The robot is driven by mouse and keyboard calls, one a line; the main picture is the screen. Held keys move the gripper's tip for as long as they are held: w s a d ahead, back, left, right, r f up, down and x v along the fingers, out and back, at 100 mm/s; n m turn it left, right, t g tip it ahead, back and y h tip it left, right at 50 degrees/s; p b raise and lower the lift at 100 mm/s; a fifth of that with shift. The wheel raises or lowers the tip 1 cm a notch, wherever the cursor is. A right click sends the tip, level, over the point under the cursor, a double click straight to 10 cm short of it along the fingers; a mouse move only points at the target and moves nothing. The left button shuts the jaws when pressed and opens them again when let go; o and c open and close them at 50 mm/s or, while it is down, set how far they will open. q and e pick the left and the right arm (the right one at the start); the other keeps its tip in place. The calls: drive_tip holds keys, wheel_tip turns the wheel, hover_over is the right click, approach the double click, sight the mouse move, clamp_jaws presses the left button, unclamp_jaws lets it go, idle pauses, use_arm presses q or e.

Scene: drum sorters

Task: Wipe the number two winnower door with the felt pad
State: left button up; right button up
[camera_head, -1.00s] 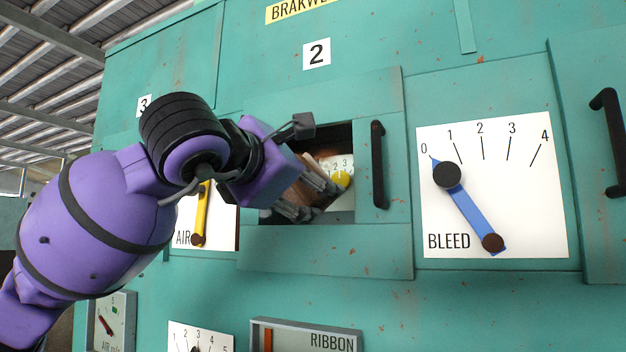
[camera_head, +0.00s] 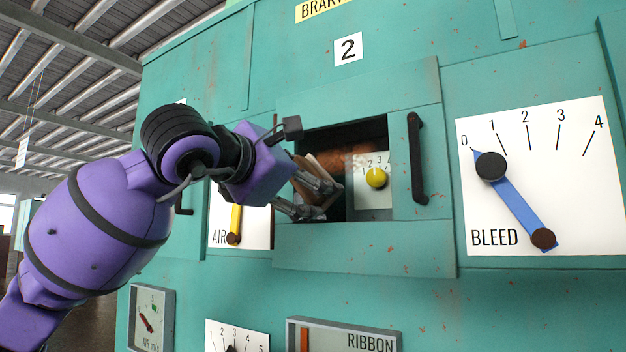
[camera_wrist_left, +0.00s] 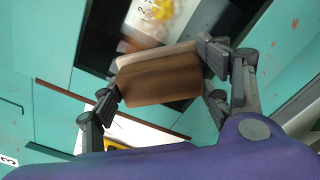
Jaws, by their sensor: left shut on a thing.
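The number two winnower door (camera_head: 401,215) is a teal panel with a dark upright handle (camera_head: 416,158), beneath the "2" label (camera_head: 348,49). A dark rectangular opening (camera_head: 345,132) lies left of the handle. My left gripper (camera_head: 328,200) is at the opening's left side, shut on the felt pad (camera_wrist_left: 160,82), a brown block with a pale layer along one long side. The pad sits between the fingers in the left wrist view and is partly hidden in the head view. I cannot tell whether it touches anything. My right gripper is not in view.
Inside the opening are a white dial with a yellow knob (camera_head: 376,178) and a rusty-brown surface (camera_head: 350,158). The BLEED panel (camera_head: 585,190) with its blue lever is at right. The AIR panel (camera_head: 258,225) with a yellow lever is partly behind my arm. Gauges sit below.

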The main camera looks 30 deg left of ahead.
use_arm(q)
drive_tip(key=a, duration=0.3)
drive_tip(key=shift+w+a+f+b, duration=0.1)
drive_tip(key=shift+w+f+b, duration=0.1)
drive_tip(key=shift+w+b, duration=0.1)
drive_tip(key=shift+s+a+r, duration=0.1)
drive_tip(key=shift+s+a, duration=0.05)
drive_tip(key=shift+a, duration=0.15)
wheel_tip(320, 180, up, 2)
drive_tip(key=shift+s+r+p, duration=0.1)
drive_tip(key=shift+p, duration=0.55)
drive_tip(key=shift+d, duration=0.3)
drive_tip(key=shift+s+d+p, duration=0.1)
drive_tip(key=shift+d+p, duration=0.2)
drive_tip(key=shift+d, duration=1.4)
approach(377, 167)
drive_tip(key=shift+w+d+r, duration=0.1)
drive_tip(key=shift+w+d, duration=0.1)
drive_tip(key=shift+w, duration=1.15)
drive_tip(key=shift+w+d, duration=0.2)
drive_tip(key=shift+w, duration=1.15)
drive_tip(key=shift+a, duration=0.1)
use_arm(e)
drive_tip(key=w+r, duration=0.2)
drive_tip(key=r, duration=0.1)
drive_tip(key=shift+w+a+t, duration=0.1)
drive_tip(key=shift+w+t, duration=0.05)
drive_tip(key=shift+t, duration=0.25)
